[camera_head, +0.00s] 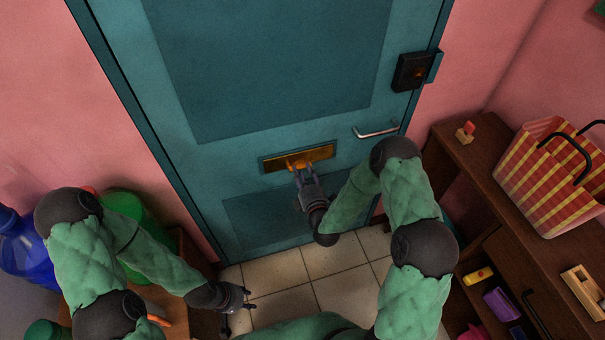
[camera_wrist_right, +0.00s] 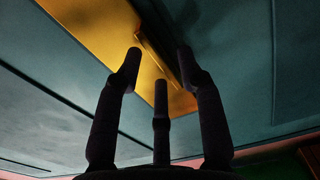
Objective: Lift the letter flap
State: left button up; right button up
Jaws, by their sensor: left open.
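A raised edge and a dark area show near the fingertips. My left gripper (camera_head: 245,298) is open and empty, low at the left above the floor.
A metal door handle (camera_head: 376,131) and a dark lock box (camera_head: 413,72) are at the door's right. A wooden cabinet with a striped bag (camera_head: 548,175) stands at the right. A blue bottle (camera_head: 25,250) and green containers are at the left. The tiled floor (camera_head: 335,290) is clear.

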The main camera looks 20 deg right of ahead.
jog(key=shift+w, duration=0.25)
grip_shut()
jog(key=shift+r, duration=0.1)
